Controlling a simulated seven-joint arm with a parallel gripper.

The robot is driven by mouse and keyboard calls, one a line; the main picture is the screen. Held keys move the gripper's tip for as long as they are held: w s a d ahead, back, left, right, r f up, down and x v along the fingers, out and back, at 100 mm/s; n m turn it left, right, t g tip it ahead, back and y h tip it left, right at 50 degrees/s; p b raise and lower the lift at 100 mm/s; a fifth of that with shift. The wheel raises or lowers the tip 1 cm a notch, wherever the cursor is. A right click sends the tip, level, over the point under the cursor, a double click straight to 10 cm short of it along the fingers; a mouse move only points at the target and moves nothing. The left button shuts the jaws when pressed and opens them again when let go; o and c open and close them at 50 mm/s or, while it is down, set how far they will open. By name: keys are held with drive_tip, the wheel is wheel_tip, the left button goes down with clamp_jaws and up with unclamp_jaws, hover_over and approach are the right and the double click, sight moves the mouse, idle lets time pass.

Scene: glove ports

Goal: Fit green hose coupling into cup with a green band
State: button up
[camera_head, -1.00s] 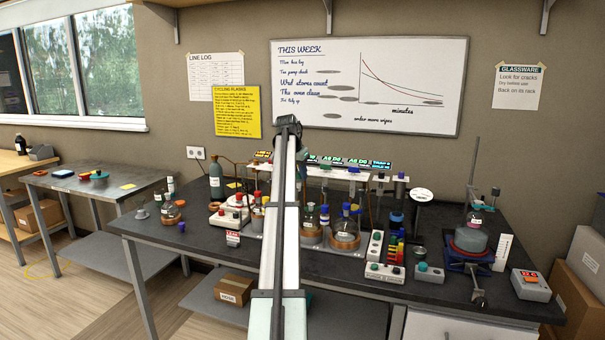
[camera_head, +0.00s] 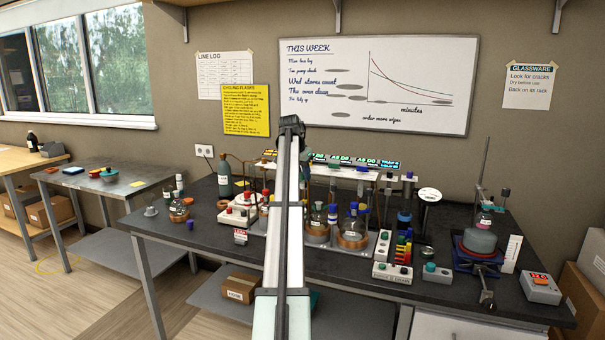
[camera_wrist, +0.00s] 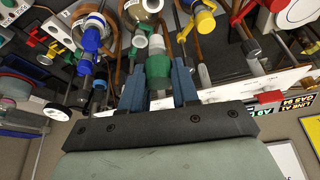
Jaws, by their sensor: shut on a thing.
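In the wrist view my gripper (camera_wrist: 159,92) is shut on the green hose coupling (camera_wrist: 158,67), which sits between the two blue-grey fingers with a pale end showing beyond it. Right beside it, a white fitting with a green band (camera_wrist: 138,48) looks like the cup; it overlaps the coupling in this view, and I cannot tell whether they touch. In the head view the end of my arm (camera_head: 291,124) is over the back of the bench, and it hides the coupling, the fingers and the green-banded cup.
Close by in the wrist view are a blue-banded fitting (camera_wrist: 93,36) and a yellow one (camera_wrist: 203,20), with hoses between. In the head view a row of labelled stations, flasks (camera_head: 352,232) and a switch box (camera_head: 392,272) crowd the dark bench (camera_head: 215,252). A jack stand (camera_head: 478,250) stands right.

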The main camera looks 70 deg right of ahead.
sight(301, 187)
drive_tip(key=shift+f, duration=3.7)
drive_tip(key=shift+f, duration=1.75)
drive_tip(key=o, duration=1.1)
drive_tip(key=v, duration=1.3)
drive_tip(key=shift+r, duration=0.4)
drive_tip(key=shift+w, duration=0.1)
